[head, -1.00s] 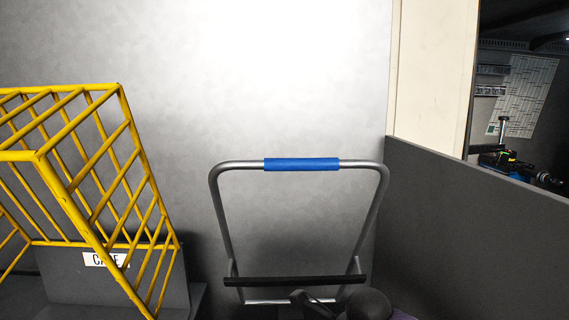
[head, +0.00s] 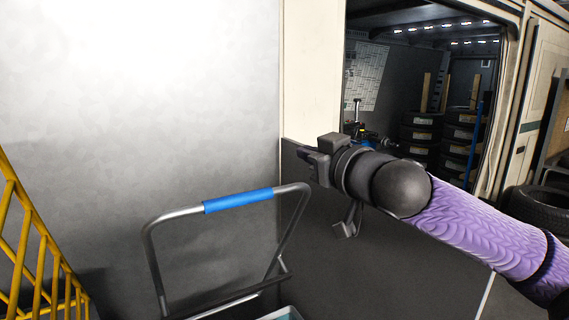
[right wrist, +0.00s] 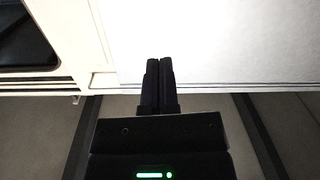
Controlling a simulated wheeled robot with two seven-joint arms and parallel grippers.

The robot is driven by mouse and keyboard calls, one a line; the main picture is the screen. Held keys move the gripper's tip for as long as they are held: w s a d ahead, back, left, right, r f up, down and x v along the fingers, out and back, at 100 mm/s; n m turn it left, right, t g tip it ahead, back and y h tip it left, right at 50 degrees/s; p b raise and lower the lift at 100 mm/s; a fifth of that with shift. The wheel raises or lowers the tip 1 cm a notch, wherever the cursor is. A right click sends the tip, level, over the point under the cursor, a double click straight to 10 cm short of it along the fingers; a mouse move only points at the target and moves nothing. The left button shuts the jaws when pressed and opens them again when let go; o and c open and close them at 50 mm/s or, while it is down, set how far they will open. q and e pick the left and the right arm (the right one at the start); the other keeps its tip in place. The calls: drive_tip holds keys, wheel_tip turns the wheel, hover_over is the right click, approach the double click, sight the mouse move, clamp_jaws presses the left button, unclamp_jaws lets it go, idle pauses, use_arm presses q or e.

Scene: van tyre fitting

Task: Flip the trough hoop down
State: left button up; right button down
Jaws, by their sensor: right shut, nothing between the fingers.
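The trough hoop (head: 160,262) is a grey metal tube frame with a blue sleeve (head: 238,201) on its top bar. It stands raised in the lower middle of the head view, with a dark crossbar (head: 245,297) low between its legs. My right gripper (head: 308,157) is to the right of the hoop and above it, apart from it. In the right wrist view its two fingers (right wrist: 159,84) are together with nothing between them. My left gripper is not in view.
A yellow barred cage (head: 35,250) stands at the left. A dark grey panel (head: 390,260) is on the right, behind my right arm. Beyond it an open van bay holds stacked tyres (head: 420,135). A light blue-rimmed container (head: 283,314) shows at the bottom edge.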

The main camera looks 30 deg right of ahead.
sight(292, 185)
drive_tip(key=shift+s+f+m+g, duration=0.7)
drive_tip(key=shift+f+m+g, duration=0.05)
drive_tip(key=shift+m+g, duration=0.45)
drive_tip(key=shift+h, duration=0.3)
drive_tip(key=a+r+p+x, duration=0.1)
drive_tip(key=p+x, duration=0.7)
drive_tip(key=x, duration=0.2)
drive_tip(key=shift+s+d+f+b, duration=0.15)
drive_tip(key=shift+s+f+b, duration=0.1)
drive_tip(key=shift+s+f, duration=0.6)
drive_tip(key=shift+s+d+f+b, duration=0.15)
drive_tip(key=shift+s+f+b, duration=0.1)
drive_tip(key=shift+s+f, duration=0.55)
drive_tip(key=shift+w+f, duration=0.1)
drive_tip(key=shift+f, duration=0.05)
